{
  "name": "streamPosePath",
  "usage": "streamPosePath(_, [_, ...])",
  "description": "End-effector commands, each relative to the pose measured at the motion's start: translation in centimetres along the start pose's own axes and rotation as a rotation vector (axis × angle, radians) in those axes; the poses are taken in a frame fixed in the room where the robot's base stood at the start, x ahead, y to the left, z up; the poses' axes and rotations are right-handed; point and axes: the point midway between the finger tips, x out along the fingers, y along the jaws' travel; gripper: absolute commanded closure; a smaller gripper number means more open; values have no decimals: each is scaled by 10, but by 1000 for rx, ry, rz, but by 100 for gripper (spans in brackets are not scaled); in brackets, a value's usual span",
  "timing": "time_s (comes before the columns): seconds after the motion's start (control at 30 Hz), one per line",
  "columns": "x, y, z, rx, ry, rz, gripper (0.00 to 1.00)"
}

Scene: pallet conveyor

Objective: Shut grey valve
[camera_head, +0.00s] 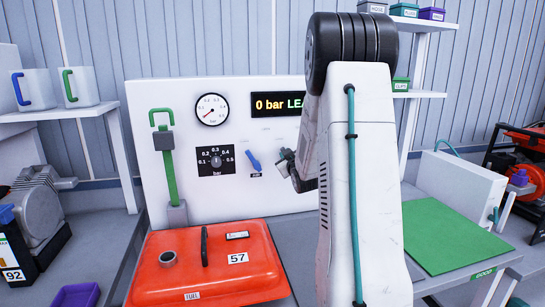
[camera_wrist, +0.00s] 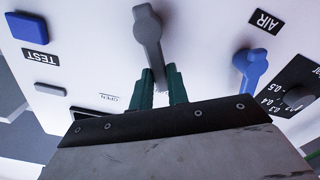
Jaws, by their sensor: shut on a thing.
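The grey valve (camera_wrist: 148,30) shows in the wrist view as a grey lever with a round hub, mounted on the white panel. Its narrow end lies between the two green fingertips of my gripper (camera_wrist: 161,85), which is shut on it. A label reading "OPEN" is on the panel beside the fingers. In the head view my own arm hides most of my gripper and I cannot make out the grey valve clearly.
A blue lever (camera_head: 254,161) labelled AIR is left of my gripper in the head view. The panel (camera_head: 150,95) also bears a gauge (camera_head: 212,109), a dial (camera_head: 216,160) and a display (camera_head: 278,104) reading "0 bar". An orange fuel tank (camera_head: 205,275) stands in front.

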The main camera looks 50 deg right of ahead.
Motion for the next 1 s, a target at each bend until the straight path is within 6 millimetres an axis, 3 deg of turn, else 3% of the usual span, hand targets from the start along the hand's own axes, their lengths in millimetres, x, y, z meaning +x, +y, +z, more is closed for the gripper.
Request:
streamPosePath(0.47, [0,6,3,-15,-4,8,100])
streamPosePath(0.5, [0,6,3,-14,-4,8,75])
streamPosePath(0.57, [0,6,3,-14,-4,8,62])
streamPosePath(0.87, [-2,4,3,-13,-3,7,62])
streamPosePath(1.0, [-17,5,3,-13,-5,7,62])
